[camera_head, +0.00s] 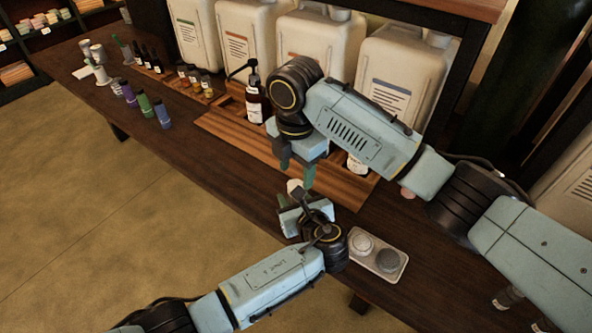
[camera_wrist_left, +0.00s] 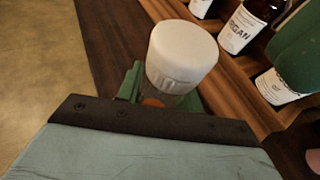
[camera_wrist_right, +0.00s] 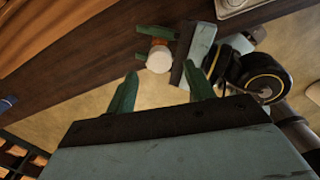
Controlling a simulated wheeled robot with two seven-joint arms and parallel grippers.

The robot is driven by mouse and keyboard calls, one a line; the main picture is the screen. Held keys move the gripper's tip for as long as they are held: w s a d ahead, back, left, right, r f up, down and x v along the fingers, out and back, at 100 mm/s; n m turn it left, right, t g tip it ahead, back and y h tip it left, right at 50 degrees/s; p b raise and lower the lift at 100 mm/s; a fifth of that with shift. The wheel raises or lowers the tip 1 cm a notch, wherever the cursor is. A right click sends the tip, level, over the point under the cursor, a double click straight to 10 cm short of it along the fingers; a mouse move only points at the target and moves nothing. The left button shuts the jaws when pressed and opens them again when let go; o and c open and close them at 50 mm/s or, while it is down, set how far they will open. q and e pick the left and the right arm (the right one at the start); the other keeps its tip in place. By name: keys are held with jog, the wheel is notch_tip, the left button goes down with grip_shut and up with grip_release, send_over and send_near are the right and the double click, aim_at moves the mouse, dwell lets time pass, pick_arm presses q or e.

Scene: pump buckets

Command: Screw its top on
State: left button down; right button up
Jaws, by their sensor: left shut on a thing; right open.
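My left gripper (camera_head: 297,203) is shut on a small container (camera_wrist_left: 152,101), of which only a bit of orange shows below its white top (camera_wrist_left: 182,52). The top sits over the container; I cannot tell how tightly it is on. The white top also shows in the head view (camera_head: 294,186) and in the right wrist view (camera_wrist_right: 160,59), with orange beside it between the left green fingers. My right gripper (camera_head: 297,170) is open and empty, just above the white top and apart from it. Its two green fingers (camera_wrist_right: 162,95) stand wide in the right wrist view.
A tray (camera_head: 358,259) with a white and a dark round piece lies right of my left wrist. A pump bottle (camera_head: 255,100) stands on the wooden shelf behind. Large white jugs (camera_head: 400,75) line the back. Small coloured bottles (camera_head: 144,105) stand at left. The table's front edge is close.

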aim_at(296, 184)
jog(key=shift+c, duration=0.2)
jog(key=r+n, duration=0.2)
jog(key=n, duration=0.1)
jog(key=shift+w+a+r+n, duration=0.15)
jog(key=shift+a+n, duration=0.05)
jog(key=shift+n, duration=0.1)
jog(key=n, duration=0.1)
jog(key=r+n, duration=0.1)
jog(key=n, duration=0.1)
jog(key=shift+s+d, duration=0.2)
jog(key=shift+f, duration=3.95)
jog(key=c, duration=1)
jog(key=m, duration=0.6)
jog(key=shift+m, duration=0.3)
jog(key=shift+c, duration=0.2)
